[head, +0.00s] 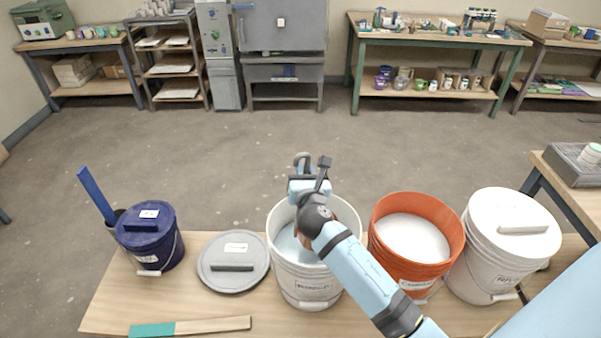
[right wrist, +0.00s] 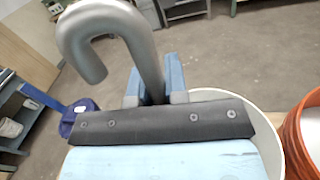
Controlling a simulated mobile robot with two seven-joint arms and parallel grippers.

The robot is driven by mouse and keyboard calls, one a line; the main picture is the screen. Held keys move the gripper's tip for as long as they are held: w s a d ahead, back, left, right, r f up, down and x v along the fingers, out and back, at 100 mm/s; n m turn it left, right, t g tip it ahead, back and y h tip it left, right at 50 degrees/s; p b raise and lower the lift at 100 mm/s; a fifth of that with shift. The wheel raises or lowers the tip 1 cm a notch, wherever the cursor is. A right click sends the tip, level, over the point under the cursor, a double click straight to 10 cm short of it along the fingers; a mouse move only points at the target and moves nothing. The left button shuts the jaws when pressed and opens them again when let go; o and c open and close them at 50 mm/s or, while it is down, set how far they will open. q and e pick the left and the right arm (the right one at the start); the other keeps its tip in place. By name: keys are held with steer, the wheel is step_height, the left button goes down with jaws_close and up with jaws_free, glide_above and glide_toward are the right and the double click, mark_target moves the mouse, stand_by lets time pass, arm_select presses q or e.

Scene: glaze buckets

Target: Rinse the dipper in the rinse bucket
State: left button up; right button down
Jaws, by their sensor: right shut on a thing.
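The dipper has a grey metal handle with a hooked top, large in the right wrist view (right wrist: 150,55); the hook also shows in the head view (head: 303,158). My right gripper (head: 309,186) is shut on this handle, above the open white bucket; its fingers show in the right wrist view (right wrist: 155,88). The dipper's lower part is hidden behind my gripper and arm. The white bucket (head: 306,290), taken as the rinse bucket, holds bluish-grey liquid and has a label too small to read surely. My left gripper is out of view.
An orange bucket (head: 390,262) of whitish liquid stands right of the white bucket, then a lidded white bucket (head: 480,270). A grey lid (head: 233,278), a lidded blue bucket (head: 155,245) and a teal-and-wood stick (head: 190,327) lie left on the table (head: 110,300).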

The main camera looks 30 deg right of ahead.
steer(key=f+b, duration=0.2)
steer(key=f, duration=0.1)
steer(key=f+b, duration=0.3)
steer(key=f, duration=0.1)
steer(key=f+b, duration=0.3)
steer(key=f, duration=0.1)
steer(key=shift+s+d+f, duration=0.15)
steer(key=shift+d+f, duration=0.05)
steer(key=shift+d, duration=0.1)
step_height(320, 180, down, 2)
steer(key=shift+f+b, duration=0.1)
steer(key=shift+b, duration=0.7)
steer(key=shift+f+b, duration=0.3)
steer(key=shift+f, duration=0.05)
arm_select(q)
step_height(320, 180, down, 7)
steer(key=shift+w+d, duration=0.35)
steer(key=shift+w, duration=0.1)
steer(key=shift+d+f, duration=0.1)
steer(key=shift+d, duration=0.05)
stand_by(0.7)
